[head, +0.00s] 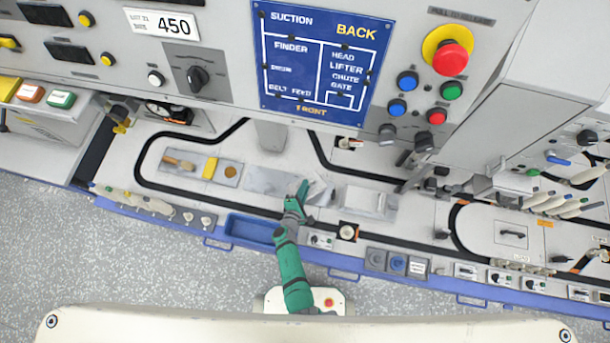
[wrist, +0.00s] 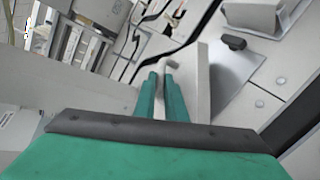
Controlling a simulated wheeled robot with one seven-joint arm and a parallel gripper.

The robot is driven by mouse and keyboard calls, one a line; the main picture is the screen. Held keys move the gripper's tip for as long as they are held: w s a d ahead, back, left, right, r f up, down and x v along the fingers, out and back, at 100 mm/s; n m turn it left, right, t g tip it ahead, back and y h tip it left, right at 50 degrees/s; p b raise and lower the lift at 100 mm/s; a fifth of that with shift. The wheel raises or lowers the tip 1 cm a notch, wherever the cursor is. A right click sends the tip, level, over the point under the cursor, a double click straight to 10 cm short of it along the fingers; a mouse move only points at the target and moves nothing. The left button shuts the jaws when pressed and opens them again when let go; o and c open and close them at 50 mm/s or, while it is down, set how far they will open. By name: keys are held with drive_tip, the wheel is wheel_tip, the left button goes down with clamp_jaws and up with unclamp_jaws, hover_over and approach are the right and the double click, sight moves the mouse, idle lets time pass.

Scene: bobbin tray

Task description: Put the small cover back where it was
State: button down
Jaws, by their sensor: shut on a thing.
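My gripper (head: 302,188) is over the machine deck, with its green fingers pointing away from me. A light grey plate, which looks like the small cover (wrist: 203,85), stands edge-on just right of the fingers. In the head view the cover (head: 321,189) shows as a tilted pale plate beside the fingertips. A flat grey metal area (head: 268,181) lies left of the gripper. Whether the cover touches the deck cannot be told.
A grey box (head: 366,203) stands right of the gripper. A blue bin (head: 250,229) sits at the front edge. The blue sign panel (head: 318,55) and red stop button (head: 450,60) are on the wall behind.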

drive_tip(key=shift+w+f, duration=0.25)
drive_tip(key=shift+f, duration=0.1)
drive_tip(key=shift+d+f, duration=0.1)
drive_tip(key=shift+f, duration=1.15)
drive_tip(key=c, duration=1.8)
unclamp_jaws()
drive_tip(key=shift+s+f, duration=0.1)
